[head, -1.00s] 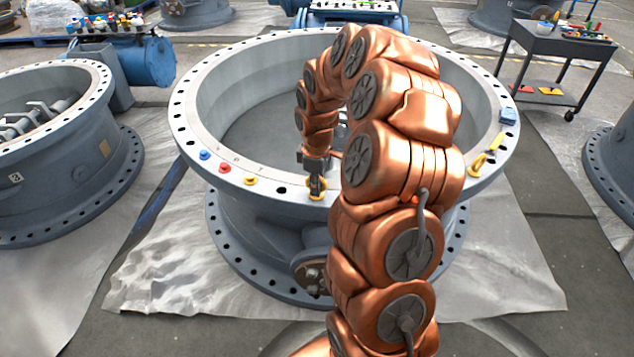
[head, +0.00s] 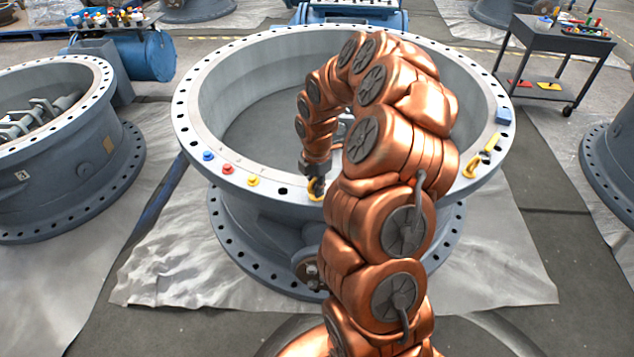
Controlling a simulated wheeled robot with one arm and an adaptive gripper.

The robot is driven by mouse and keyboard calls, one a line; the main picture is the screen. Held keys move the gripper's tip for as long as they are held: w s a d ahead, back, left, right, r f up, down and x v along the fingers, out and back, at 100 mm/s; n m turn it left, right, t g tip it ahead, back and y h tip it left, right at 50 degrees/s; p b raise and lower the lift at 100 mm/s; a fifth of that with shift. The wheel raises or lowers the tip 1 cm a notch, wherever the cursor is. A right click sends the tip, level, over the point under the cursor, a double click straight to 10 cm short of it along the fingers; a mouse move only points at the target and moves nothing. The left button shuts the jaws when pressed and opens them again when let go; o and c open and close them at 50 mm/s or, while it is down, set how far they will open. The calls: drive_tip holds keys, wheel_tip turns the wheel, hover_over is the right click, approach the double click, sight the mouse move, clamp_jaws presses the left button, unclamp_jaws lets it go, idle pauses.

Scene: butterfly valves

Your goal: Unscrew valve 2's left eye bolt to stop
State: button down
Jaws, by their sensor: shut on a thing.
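The large grey valve ring (head: 215,122) stands upright in the middle, with a flat flange full of bolt holes. A yellow eye bolt (head: 315,195) sits on the near part of its flange. My gripper (head: 316,187) points down at this eye bolt and is shut on it. The fingers cover part of the yellow ring, and its thread is hidden. A second yellow eye bolt (head: 471,167) is on the right part of the same flange. My copper arm hides much of the ring's right side.
Blue, red and yellow knobs (head: 228,168) sit on the near left flange. A blue block (head: 503,116) lies on the right flange. Another valve (head: 55,180) stands at left. A dark tool cart (head: 560,45) stands back right. Grey sheeting (head: 160,260) covers the floor around.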

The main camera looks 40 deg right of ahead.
drive_tip(key=n+p, duration=0.2)
drive_tip(key=n, duration=0.1)
drive_tip(key=shift+s+r+n, duration=0.1)
drive_tip(key=shift+n, duration=0.3)
drive_tip(key=n+p, duration=0.2)
drive_tip(key=n, duration=0.1)
drive_tip(key=shift+n, duration=0.3)
drive_tip(key=n+p, duration=0.3)
drive_tip(key=n, duration=0.2)
drive_tip(key=shift+n, duration=0.3)
drive_tip(key=c, duration=1.2)
unclamp_jaws()
